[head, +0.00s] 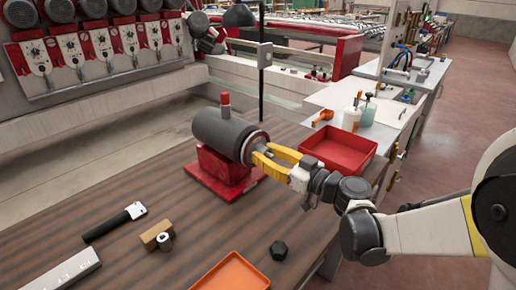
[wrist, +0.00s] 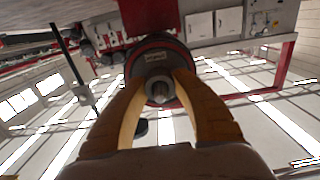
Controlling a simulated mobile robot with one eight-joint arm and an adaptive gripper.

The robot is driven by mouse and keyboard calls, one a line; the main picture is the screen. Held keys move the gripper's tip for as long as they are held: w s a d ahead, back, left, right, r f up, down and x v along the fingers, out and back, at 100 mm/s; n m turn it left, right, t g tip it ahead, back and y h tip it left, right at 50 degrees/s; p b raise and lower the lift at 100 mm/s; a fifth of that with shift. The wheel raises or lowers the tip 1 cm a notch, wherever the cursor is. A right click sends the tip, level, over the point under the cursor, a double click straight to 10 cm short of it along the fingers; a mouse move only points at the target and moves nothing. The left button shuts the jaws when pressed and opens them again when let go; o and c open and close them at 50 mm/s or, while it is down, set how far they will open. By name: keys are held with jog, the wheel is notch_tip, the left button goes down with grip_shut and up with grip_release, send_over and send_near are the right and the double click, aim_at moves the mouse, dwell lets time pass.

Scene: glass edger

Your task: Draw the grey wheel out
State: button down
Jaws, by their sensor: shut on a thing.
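The grey wheel (head: 254,146) is at the right end of a dark grey cylinder (head: 220,132) on a red stand (head: 222,172) on the wooden bench. In the wrist view the wheel (wrist: 158,58) is round and dark-edged, with a metal hub at its middle. My gripper (head: 266,154) reaches it from the right, and its yellow fingers are shut on it. In the wrist view my gripper (wrist: 160,86) has a finger on each side of the hub. Whether the wheel sits fully against the cylinder cannot be told.
A red tray (head: 340,152) stands right of the stand. An orange tray (head: 232,272), a black knob (head: 278,250), a wooden block (head: 157,235) and a black-handled tool (head: 115,222) lie nearer. Bottles (head: 353,112) stand behind the red tray. A thin black post rises behind the cylinder.

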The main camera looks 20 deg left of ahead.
jog(key=shift+s+d, duration=0.2)
jog(key=shift+d, duration=0.4)
dwell(0.5)
jog(key=v, duration=0.8)
jog(key=shift+b, duration=0.3)
dwell(0.5)
jog(key=shift+s+d, duration=0.1)
jog(key=shift+d, duration=0.05)
jog(key=v, duration=1)
dwell(0.3)
dwell(0.3)
